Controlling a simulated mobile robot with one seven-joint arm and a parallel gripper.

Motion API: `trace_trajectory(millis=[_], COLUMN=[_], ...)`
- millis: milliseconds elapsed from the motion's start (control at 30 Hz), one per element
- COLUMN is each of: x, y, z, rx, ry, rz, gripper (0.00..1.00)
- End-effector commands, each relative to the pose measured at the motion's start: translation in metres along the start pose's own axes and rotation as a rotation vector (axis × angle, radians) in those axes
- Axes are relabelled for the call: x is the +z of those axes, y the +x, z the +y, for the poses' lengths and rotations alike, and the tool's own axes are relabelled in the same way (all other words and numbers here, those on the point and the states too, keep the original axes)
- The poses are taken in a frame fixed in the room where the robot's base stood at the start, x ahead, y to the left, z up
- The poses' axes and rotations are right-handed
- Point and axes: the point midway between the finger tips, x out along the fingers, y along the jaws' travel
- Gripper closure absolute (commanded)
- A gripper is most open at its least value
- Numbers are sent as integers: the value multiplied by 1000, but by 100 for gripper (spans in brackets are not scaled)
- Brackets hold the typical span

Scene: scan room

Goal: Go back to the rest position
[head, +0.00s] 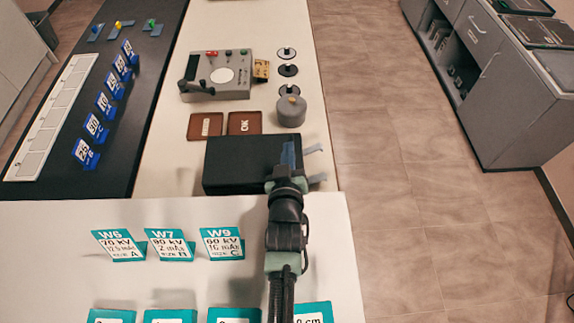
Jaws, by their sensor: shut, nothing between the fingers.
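My gripper (291,153) is at the end of my arm, in front of or over the right part of a black box (238,165) as seen in the head view. It is shut and nothing shows held in it. My arm comes up from the bottom of the view across the white near surface. I cannot tell how high the gripper is above the box or whether it touches it.
Teal cards W6 (118,245), W7 (169,244) and W9 (222,243) stand left of my arm. Beyond the box are two brown trays (205,126) (245,123), a grey cylinder (291,111) and a control panel (217,75). Open floor (410,200) lies right.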

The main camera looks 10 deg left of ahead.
Motion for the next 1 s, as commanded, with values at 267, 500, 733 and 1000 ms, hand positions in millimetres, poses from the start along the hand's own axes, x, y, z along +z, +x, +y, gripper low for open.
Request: trace_trajectory(millis=[267, 500, 733, 1000], x=[2, 0, -17, -174], y=[-42, -57, -55, -53], z=[0, 1, 9, 79], rx=[-2, -2, 10, 104], ry=[1, 0, 3, 55], rz=[-1, 0, 27, 270], gripper=[100, 100, 100, 100])
